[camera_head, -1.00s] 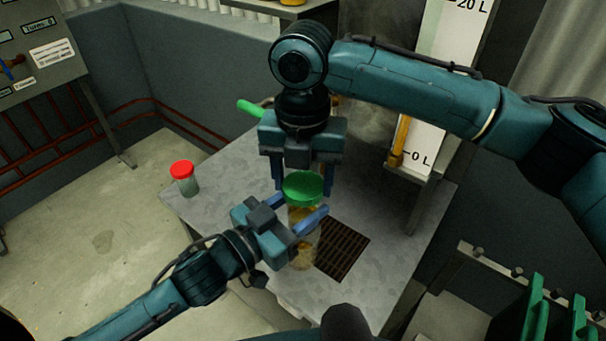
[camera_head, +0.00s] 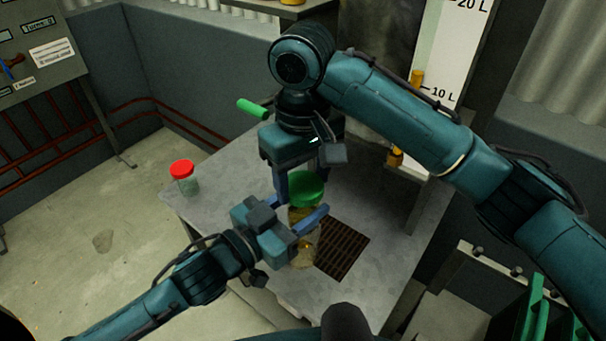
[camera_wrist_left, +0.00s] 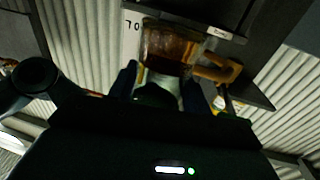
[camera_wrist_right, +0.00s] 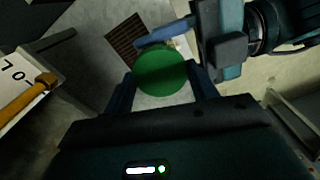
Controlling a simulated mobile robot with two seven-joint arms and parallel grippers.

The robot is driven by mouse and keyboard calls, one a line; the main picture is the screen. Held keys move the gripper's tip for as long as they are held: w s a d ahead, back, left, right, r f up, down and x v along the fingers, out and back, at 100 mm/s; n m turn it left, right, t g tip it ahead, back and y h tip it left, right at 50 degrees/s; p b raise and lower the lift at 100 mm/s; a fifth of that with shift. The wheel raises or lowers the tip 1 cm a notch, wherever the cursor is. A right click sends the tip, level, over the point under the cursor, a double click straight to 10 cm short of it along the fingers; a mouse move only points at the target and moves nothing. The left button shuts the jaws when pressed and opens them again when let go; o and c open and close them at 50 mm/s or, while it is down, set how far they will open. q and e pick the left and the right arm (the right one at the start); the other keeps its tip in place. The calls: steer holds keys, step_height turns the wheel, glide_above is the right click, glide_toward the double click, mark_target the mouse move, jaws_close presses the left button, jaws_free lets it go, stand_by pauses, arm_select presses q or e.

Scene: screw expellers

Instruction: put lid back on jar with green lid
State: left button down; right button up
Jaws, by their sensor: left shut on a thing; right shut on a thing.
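The glass jar (camera_head: 304,253) with yellowish contents stands upright at the near part of the metal table. My left gripper (camera_head: 302,218) is shut around its upper body from the left. The green lid (camera_head: 307,189) sits directly over the jar's mouth, roughly level. My right gripper (camera_head: 300,183) points down from above and is shut on the lid. In the right wrist view the round lid (camera_wrist_right: 161,73) fills the space between the fingers and hides the jar's mouth. I cannot tell whether it is fully tight.
A small jar with a red lid (camera_head: 183,171) stands at the table's left. A dark grate (camera_head: 342,248) lies right of the held jar. A green handle (camera_head: 252,109) sticks out behind my right gripper. A tall litre gauge (camera_head: 455,55) stands behind. Green crates (camera_head: 535,315) are at lower right.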

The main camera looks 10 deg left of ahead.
steer(key=m, duration=0.4)
steer(key=o, duration=1.2)
steer(key=shift+c, duration=0.2)
steer(key=shift+r, duration=0.1)
step_height(320, 180, up, 12)
steer(key=shift+f, duration=0.2)
